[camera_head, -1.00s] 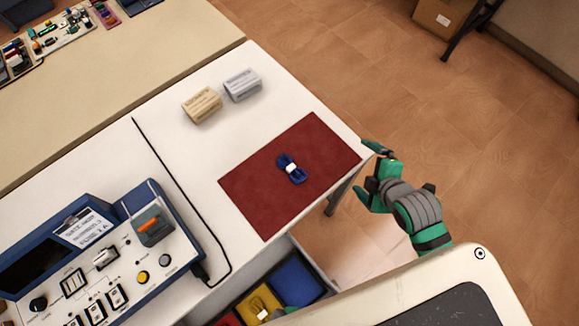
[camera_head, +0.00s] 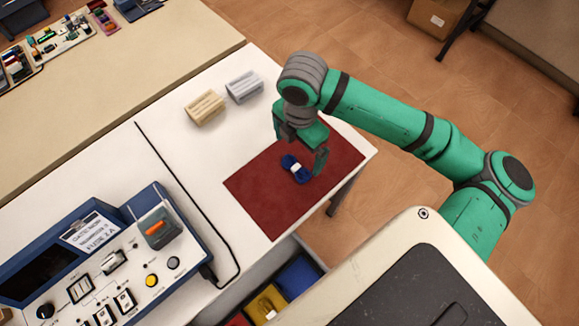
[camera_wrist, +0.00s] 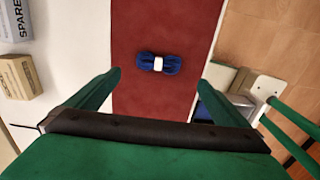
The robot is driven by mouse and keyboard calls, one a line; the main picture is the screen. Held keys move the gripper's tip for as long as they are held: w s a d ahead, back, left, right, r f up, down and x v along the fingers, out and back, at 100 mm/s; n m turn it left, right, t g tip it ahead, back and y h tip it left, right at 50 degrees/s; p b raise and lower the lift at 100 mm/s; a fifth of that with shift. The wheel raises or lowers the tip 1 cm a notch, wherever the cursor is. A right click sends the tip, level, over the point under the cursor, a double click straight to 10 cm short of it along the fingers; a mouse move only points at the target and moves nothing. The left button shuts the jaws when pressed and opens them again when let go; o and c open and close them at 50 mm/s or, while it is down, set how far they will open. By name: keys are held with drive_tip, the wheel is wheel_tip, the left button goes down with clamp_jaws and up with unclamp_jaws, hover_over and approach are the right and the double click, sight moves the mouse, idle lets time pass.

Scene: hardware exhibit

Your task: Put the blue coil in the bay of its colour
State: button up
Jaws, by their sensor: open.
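The blue coil (camera_head: 295,169), bound with a white band, lies on the dark red mat (camera_head: 262,207) on the white table. My gripper (camera_head: 302,153) is above the far side of the mat, close to the coil. In the wrist view the coil (camera_wrist: 158,64) lies ahead of and between my two open fingers (camera_wrist: 160,84), with nothing held. The blue bay (camera_head: 298,278) is in the bin below the table's front edge, beside the yellow bay (camera_head: 266,303), which holds a yellow coil. My body partly hides the bin.
A tan box (camera_head: 205,108) and a grey box (camera_head: 244,87) stand at the back of the table. A blue-framed control panel (camera_head: 100,265) stands at the left, with a black cable (camera_head: 190,200) running between it and the mat.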

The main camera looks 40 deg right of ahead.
sight(296, 167)
wheel_tip(296, 167, down, 10)
drive_tip(key=shift+w+r, duration=0.1)
drive_tip(key=shift+w, duration=0.05)
drive_tip(key=c, duration=1.1)
